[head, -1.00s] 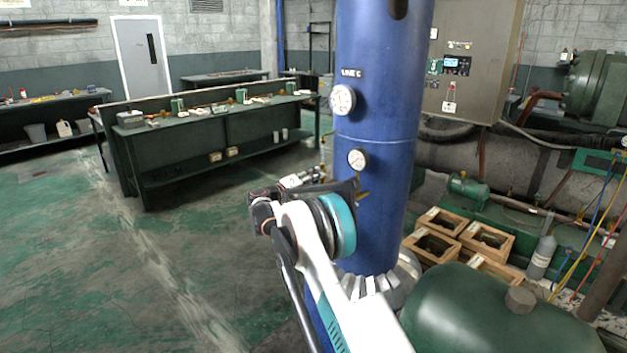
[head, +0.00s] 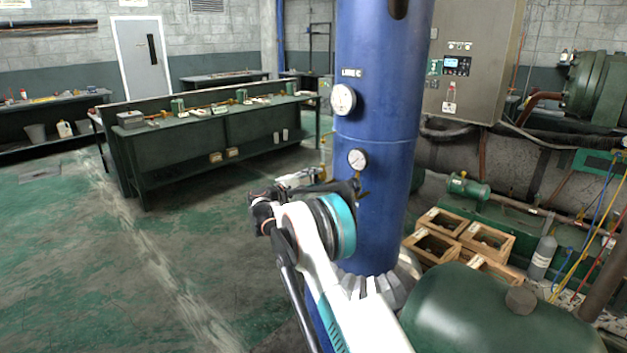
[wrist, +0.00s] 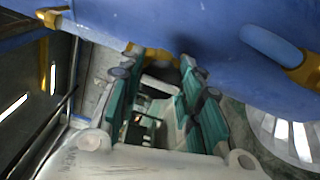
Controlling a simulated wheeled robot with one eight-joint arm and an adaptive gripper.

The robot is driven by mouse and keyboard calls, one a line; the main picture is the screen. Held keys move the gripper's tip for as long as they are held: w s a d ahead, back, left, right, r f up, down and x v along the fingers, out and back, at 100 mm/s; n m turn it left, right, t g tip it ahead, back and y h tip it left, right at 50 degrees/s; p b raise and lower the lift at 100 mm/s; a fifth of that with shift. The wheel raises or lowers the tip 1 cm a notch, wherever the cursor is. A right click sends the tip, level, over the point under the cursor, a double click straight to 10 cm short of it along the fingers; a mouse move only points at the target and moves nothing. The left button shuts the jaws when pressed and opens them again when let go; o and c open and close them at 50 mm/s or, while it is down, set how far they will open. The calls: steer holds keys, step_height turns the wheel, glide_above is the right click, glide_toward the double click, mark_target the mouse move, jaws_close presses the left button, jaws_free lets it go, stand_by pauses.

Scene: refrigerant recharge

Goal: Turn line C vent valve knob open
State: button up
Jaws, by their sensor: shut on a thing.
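The blue line C column (head: 375,225) stands upright in the middle of the head view, with a "LINE C" label near its top. In the wrist view its blue wall (wrist: 200,22) fills the upper part. My gripper (wrist: 163,66) has teal fingers reaching up to a brass fitting (wrist: 160,49) on the column. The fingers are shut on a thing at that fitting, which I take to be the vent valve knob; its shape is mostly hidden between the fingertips. In the head view my wrist (head: 325,225) covers most of the gripper and the knob.
Two round gauges, an upper (head: 343,99) and a lower (head: 357,159), sit on the column above my wrist. A green tank (head: 480,315) stands close at the lower right. Wooden crates (head: 432,245) lie behind it. The floor on the left is open.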

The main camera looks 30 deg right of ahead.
stand_by(0.5)
steer(key=o, duration=1.1)
steer(key=shift+a, duration=0.1)
steer(key=v, duration=1.1)
steer(key=shift+s+a, duration=0.1)
steer(key=shift+a, duration=0.3)
